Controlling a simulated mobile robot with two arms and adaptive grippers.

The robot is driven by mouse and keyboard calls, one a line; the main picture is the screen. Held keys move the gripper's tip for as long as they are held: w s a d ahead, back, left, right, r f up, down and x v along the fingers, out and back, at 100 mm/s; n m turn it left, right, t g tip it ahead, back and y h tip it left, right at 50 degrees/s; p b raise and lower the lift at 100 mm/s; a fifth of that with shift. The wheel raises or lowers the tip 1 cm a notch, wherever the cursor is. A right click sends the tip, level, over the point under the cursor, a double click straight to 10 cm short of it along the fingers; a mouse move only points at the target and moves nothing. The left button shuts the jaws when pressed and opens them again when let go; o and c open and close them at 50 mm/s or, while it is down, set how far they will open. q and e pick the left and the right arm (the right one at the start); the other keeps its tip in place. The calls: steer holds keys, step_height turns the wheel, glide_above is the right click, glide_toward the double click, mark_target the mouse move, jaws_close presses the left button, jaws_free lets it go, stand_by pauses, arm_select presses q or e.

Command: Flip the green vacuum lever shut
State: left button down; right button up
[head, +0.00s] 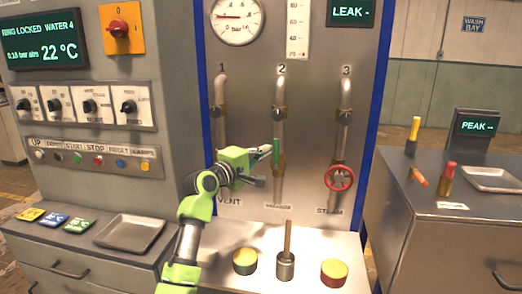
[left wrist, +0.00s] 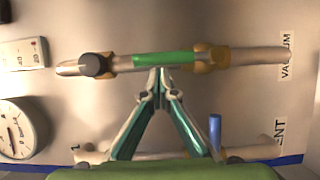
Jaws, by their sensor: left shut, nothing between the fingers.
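The green vacuum lever (head: 276,152) lies in line with the vertical pipe numbered 2 (head: 280,92), above the VACUUM label. In the left wrist view the green lever (left wrist: 165,58) runs along the same pipe, beside a brass-coloured fitting (left wrist: 210,58). My left gripper (head: 266,150) reaches in from the left at the lever's height. Its fingertips (left wrist: 159,72) are together with nothing between them, right at the lever's edge near its middle. I cannot tell whether they touch it. My right gripper is not in view.
Pipe 1 (head: 220,92) with a blue lever (left wrist: 215,130) is close to my left gripper. Pipe 3 (head: 346,95) carries a red handwheel (head: 340,178). Below, a metal cup with a rod (head: 285,266) stands between two yellow-topped round pieces on the ledge.

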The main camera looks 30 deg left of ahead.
arm_select(q)
steer(key=shift+d+r+m+p, duration=0.2)
steer(key=shift+m+p, duration=0.1)
steer(key=shift+p, duration=0.35)
